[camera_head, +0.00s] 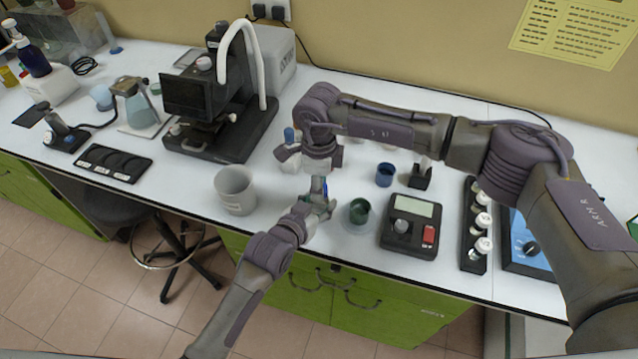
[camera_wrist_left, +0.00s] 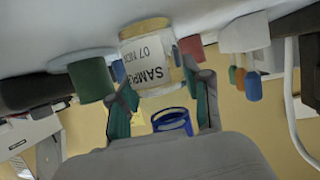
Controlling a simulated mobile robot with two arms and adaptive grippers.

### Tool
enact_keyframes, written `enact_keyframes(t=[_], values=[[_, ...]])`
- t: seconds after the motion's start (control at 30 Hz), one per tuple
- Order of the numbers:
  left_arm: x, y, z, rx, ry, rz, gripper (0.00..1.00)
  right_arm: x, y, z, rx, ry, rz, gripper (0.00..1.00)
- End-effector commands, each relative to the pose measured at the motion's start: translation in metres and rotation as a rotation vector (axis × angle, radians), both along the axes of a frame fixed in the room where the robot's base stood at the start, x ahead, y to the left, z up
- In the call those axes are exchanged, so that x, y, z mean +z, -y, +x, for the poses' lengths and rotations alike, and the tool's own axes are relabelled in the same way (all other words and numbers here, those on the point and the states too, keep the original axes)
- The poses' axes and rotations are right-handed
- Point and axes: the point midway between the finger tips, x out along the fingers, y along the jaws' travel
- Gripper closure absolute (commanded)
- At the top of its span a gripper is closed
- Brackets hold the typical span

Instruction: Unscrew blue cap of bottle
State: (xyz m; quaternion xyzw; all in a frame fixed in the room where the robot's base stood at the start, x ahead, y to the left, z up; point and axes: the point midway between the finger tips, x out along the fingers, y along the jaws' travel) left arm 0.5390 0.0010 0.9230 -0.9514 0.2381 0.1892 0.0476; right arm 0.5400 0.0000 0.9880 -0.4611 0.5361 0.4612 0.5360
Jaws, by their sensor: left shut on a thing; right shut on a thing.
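The sample bottle (camera_wrist_left: 147,58), with a white label and a tan band at its base, shows upside down in the left wrist view. It stands between the fingers of my left gripper (camera_head: 320,202), which is shut on it. The blue cap (camera_wrist_left: 172,122) shows beyond the bottle's neck as a blue ring with a dark inside. A gap seems to lie between them, but I cannot tell for certain. In the head view a bit of blue (camera_head: 325,188) shows between the grippers. My right gripper (camera_head: 322,172) is directly above, shut on the cap; its fingertips are mostly hidden.
A white beaker (camera_head: 235,192) stands left of my grippers and a green cup (camera_head: 359,211) close on the right. Beyond are a blue cup (camera_head: 384,175), a scale (camera_head: 411,226) and a rack of vials (camera_head: 476,225). A microscope (camera_head: 215,100) stands back left.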

Motion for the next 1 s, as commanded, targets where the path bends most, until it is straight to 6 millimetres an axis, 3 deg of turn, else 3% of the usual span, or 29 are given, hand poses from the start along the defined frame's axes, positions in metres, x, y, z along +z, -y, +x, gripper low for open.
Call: enact_keyframes(t=[0.6, 0.77, 1.0], values=[[-0.0006, 0.0004, -0.0005, -0.001, -0.001, -0.001, 1.00, 0.0014, 0.0006, 0.0005, 1.588, 0.002, -0.002, 1.00], [-0.0005, 0.0003, -0.0005, -0.001, -0.001, -0.001, 1.00, 0.0013, 0.0006, 0.0003, 1.797, 0.001, -0.001, 1.00], [-0.0006, 0.0003, -0.0004, -0.001, -0.001, -0.001, 1.00, 0.0014, 0.0006, 0.0005, 1.797, 0.002, -0.001, 1.00]])
